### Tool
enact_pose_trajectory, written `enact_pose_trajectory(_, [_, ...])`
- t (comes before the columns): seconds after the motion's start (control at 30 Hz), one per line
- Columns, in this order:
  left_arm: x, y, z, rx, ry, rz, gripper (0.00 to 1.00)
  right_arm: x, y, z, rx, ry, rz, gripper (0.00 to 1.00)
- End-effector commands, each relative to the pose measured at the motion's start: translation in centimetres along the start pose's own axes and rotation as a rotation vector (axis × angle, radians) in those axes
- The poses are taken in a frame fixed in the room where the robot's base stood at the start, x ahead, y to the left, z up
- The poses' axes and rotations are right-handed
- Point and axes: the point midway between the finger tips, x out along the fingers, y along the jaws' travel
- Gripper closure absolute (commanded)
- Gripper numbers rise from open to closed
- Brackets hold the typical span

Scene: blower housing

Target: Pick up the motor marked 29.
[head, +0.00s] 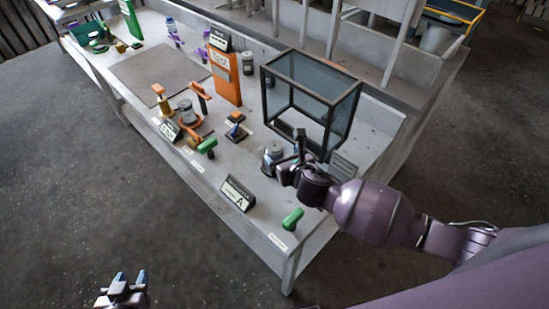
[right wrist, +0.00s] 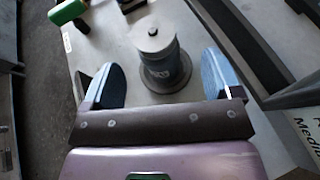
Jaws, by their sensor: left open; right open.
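A grey cylindrical motor (head: 272,153) stands upright near the glass case; it also shows in the right wrist view (right wrist: 157,50) on a round dark base, with a small pale marking on its side that I cannot read surely. My right gripper (head: 288,167) is beside it. In the right wrist view the two blue fingers of my right gripper (right wrist: 161,84) are spread apart, with the motor beyond and between them, and nothing is held. My left gripper (head: 122,290) is open and empty, low at the left, away from the table.
A glass case with a dark frame (head: 312,90) stands just behind the motor. A green-handled item (head: 292,219) and a black sign (head: 238,194) are near the front edge. Other motors (head: 187,111) and an orange panel (head: 226,77) stand farther back. A grey mat (head: 158,77) is bare.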

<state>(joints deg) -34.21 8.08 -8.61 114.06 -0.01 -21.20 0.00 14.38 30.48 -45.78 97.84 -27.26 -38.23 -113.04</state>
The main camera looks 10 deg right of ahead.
Motion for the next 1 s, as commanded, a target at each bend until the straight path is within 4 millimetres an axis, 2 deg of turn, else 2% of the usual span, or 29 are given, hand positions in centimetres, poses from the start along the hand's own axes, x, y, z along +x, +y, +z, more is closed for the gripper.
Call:
enact_pose_trajectory(0.17, [0.1,0.0,0.0,0.000,0.001,0.000,0.57,0.8,0.1,0.1,0.002,-0.001,0.001,0.16])
enact_pose_trajectory(0.53, [0.2,0.0,0.6,0.001,-0.003,-0.001,0.57,5.0,0.4,0.2,0.002,0.001,0.000,0.16])
enact_pose_trajectory(0.9, [0.0,-0.1,1.0,0.001,-0.009,-0.002,0.57,5.7,0.4,0.2,0.002,0.001,0.000,0.16])
enact_pose_trajectory(1.0, [0.0,-0.1,1.0,0.001,-0.009,-0.002,0.57,5.7,0.4,0.2,0.002,0.001,0.000,0.31])
